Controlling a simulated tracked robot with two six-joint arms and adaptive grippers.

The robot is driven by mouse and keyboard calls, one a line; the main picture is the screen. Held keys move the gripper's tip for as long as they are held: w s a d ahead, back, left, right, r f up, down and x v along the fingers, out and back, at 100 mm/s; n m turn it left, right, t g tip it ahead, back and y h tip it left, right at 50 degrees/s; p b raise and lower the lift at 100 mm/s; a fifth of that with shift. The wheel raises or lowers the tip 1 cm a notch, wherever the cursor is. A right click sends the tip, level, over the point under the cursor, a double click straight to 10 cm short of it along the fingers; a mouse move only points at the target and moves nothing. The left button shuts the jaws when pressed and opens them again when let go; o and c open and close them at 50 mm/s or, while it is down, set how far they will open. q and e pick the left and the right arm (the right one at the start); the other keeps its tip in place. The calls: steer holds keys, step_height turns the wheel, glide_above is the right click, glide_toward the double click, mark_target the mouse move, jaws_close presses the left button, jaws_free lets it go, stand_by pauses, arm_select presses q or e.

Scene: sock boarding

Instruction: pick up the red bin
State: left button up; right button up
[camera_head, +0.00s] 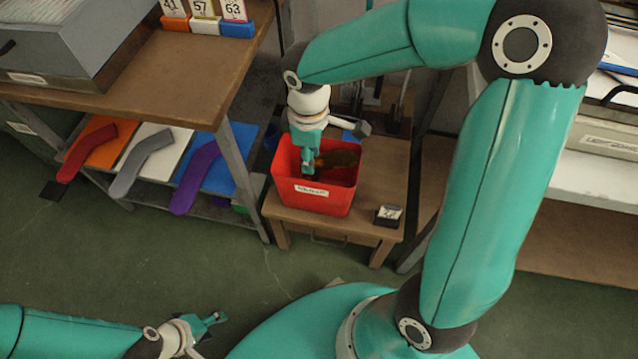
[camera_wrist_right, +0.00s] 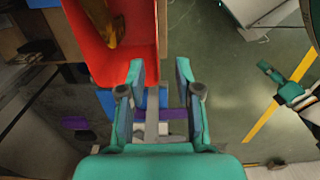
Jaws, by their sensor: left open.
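The red bin (camera_head: 323,199) stands upright on a small wooden table, with a white label on its front and something brownish-orange inside. My right gripper (camera_head: 308,165) points down at the bin's left part and overlaps its opening; the head view does not show whether it touches. In the right wrist view the right gripper (camera_wrist_right: 160,72) is open, with the red bin (camera_wrist_right: 105,62) ahead and to the left. The left finger overlaps the bin's near corner, and no wall is visibly clamped. My left gripper (camera_head: 212,325) is open and empty, low over the green floor, far from the bin.
The small wooden table (camera_head: 378,180) also holds a small dark block (camera_head: 388,215) with a white label. At left, a workbench (camera_head: 130,75) carries number cards; its lower shelf holds red, grey and purple sock shapes. My right arm spans the right side. Floor in front is open.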

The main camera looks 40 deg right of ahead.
steer(key=b, duration=0.2)
glide_above(312, 191)
step_height(312, 191, down, 8)
step_height(312, 191, down, 5)
steer(key=shift+w+b, duration=0.1)
steer(key=shift+b, duration=0.65)
jaws_close()
steer(key=shift+r, duration=0.1)
